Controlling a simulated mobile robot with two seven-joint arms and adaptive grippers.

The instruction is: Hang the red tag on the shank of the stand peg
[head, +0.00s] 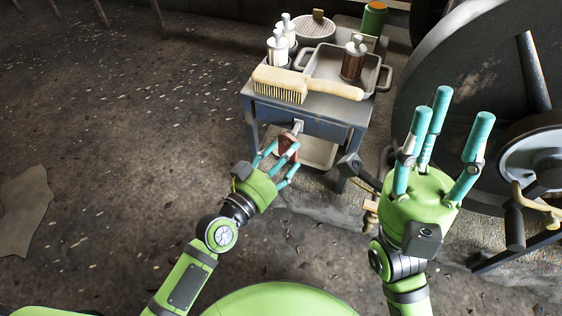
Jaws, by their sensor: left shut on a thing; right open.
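A dark red piece, seemingly the red tag (291,142), is between the fingers of my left gripper (280,160), in front of the cart. My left gripper is shut on it, and its teal fingers hide part of it. A small pale grey piece, maybe the stand peg (298,127), juts out from the cart's front just above the tag. I cannot tell whether the tag touches it or is around it. My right gripper (448,115) is open and empty, fingers pointing up, right of the cart.
A large dark wheel (440,65) stands at right, behind my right gripper. The floor at left is mostly clear.

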